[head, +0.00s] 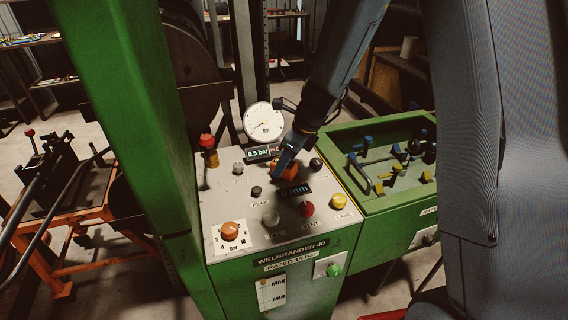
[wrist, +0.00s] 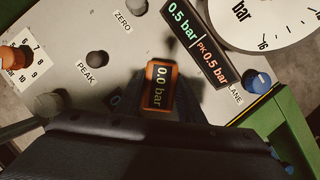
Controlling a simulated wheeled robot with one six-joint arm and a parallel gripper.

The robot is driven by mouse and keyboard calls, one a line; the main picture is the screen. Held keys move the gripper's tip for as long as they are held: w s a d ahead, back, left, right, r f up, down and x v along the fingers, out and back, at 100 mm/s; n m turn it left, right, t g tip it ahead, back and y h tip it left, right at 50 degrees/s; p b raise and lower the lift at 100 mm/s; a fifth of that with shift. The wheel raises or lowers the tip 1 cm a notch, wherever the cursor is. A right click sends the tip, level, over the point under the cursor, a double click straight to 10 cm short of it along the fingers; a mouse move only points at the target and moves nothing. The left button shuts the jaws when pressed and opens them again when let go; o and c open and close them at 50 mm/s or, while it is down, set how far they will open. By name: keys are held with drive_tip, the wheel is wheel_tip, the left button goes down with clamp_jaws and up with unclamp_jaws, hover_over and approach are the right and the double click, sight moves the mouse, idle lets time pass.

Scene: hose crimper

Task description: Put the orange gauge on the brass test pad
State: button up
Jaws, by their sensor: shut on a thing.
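The orange gauge (wrist: 160,86) is a small box with a dark display reading 0.0 bar. It also shows in the head view (head: 283,171), over the upper middle of the pale control panel (head: 213,209). My gripper (head: 286,161) is shut on it, with the fingers pointing down to the panel. In the wrist view my gripper (wrist: 157,101) shows only partly, at the gauge's sides. A shadow lies beside the gauge; I cannot tell whether its underside touches the panel. I cannot make out the brass test pad in either view.
Several knobs stand on the panel, including an orange dial knob (head: 230,231), a red knob (head: 307,209) and a yellow one (head: 339,201). A round white pressure gauge (head: 263,122) stands behind. A green tray (head: 346,188) of fittings is at right; a green post (head: 125,90) rises at left.

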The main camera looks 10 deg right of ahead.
drive_tip(key=o, duration=1.3)
drive_tip(key=shift+d+r, duration=0.1)
drive_tip(key=shift+r, duration=0.35)
drive_tip(key=b+v, duration=0.1)
drive_tip(key=v, duration=1)
drive_tip(key=s+d+f+n+h, duration=0.1)
drive_tip(key=s+d+f+n, duration=0.1)
drive_tip(key=s+n, duration=0.3)
drive_tip(key=s+d+f+n+h, duration=0.1)
drive_tip(key=s+d+n, duration=0.1)
drive_tip(key=s+n, duration=0.4)
drive_tip(key=s+d+f+n+h, duration=0.1)
drive_tip(key=s+n, duration=0.4)
drive_tip(key=n, duration=0.6)
drive_tip(key=shift+s+d+f+n+g+h, duration=0.1)
drive_tip(key=shift+d+f+n+g+h, duration=0.1)
drive_tip(key=shift+d+f, duration=0.3)
drive_tip(key=shift+s+d+f+n+g+h, duration=0.1)
drive_tip(key=shift+d+f+n+g, duration=0.15)
drive_tip(key=shift+d, duration=0.35)
drive_tip(key=shift+s+d+f+n, duration=0.15)
drive_tip(key=shift+s+n, duration=0.15)
drive_tip(key=shift+n, duration=0.2)
drive_tip(key=shift+s+d+f+n, duration=0.1)
drive_tip(key=shift+s+n, duration=0.2)
drive_tip(key=shift+n, duration=0.15)
